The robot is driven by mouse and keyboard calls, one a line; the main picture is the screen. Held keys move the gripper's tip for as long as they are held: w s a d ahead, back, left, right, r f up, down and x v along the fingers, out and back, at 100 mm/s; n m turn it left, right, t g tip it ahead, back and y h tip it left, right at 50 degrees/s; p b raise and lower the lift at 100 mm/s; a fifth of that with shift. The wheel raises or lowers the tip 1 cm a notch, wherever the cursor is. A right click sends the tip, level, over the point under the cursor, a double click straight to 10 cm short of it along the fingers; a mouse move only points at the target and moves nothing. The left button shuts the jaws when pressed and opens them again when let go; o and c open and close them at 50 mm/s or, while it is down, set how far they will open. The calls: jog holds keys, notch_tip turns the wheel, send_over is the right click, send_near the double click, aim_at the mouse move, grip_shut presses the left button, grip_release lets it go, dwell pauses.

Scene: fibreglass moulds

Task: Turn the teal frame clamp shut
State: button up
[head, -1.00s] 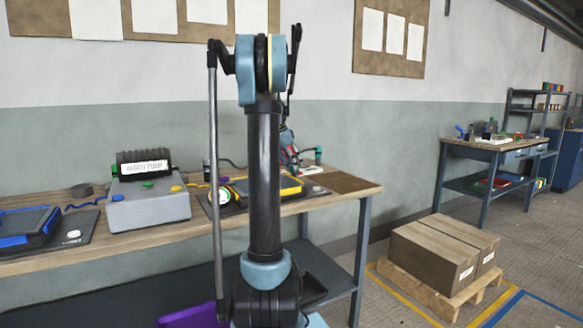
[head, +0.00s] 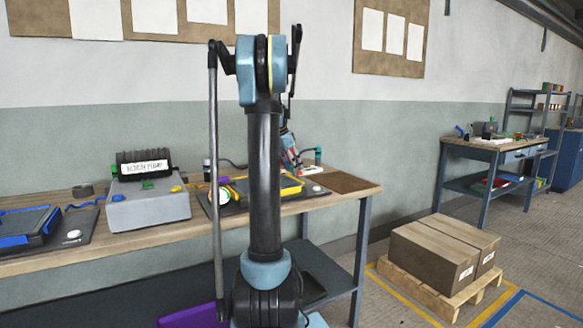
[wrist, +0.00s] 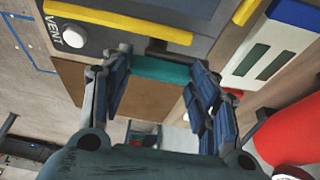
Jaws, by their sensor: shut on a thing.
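The teal frame clamp (wrist: 162,70) shows in the wrist view as a flat teal bar beside the edge of the dark mould plate. My gripper (wrist: 156,72) is shut on it, with one finger at each end of the bar. The bar lies roughly along the plate's edge, below the yellow frame strip (wrist: 120,22). In the head view my arm hides most of the yellow frame (head: 291,187) and the clamp cannot be made out. My gripper (head: 297,171) shows only in part there, low over the mould.
A white button marked VENT (wrist: 74,38) sits on the plate near the clamp. A white block with green slots (wrist: 238,62) and a red rounded thing (wrist: 292,136) lie to the right. A grey bench pump (head: 148,207) and a blue-framed mould (head: 22,230) stand left on the bench.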

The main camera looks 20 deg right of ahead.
jog(key=n, duration=0.2)
jog(key=n+t, duration=0.1)
jog(key=n, duration=0.1)
jog(key=shift+s+a+t, duration=0.1)
jog(key=shift+t, duration=0.2)
jog(key=n+t+y, duration=0.1)
jog(key=n, duration=0.3)
jog(key=shift+s, duration=0.15)
jog(key=n+y, duration=0.1)
jog(key=n, duration=0.1)
jog(key=n+t+y, duration=0.1)
jog(key=n, duration=0.1)
jog(key=shift+s+n, duration=0.15)
jog(key=shift+n, duration=0.25)
jog(key=n+y, duration=0.1)
jog(key=n, duration=0.3)
jog(key=shift+s+t, duration=0.1)
jog(key=shift+t, duration=0.2)
jog(key=shift+n+y, duration=0.3)
jog(key=o, duration=1.1)
jog(key=shift+c, duration=0.2)
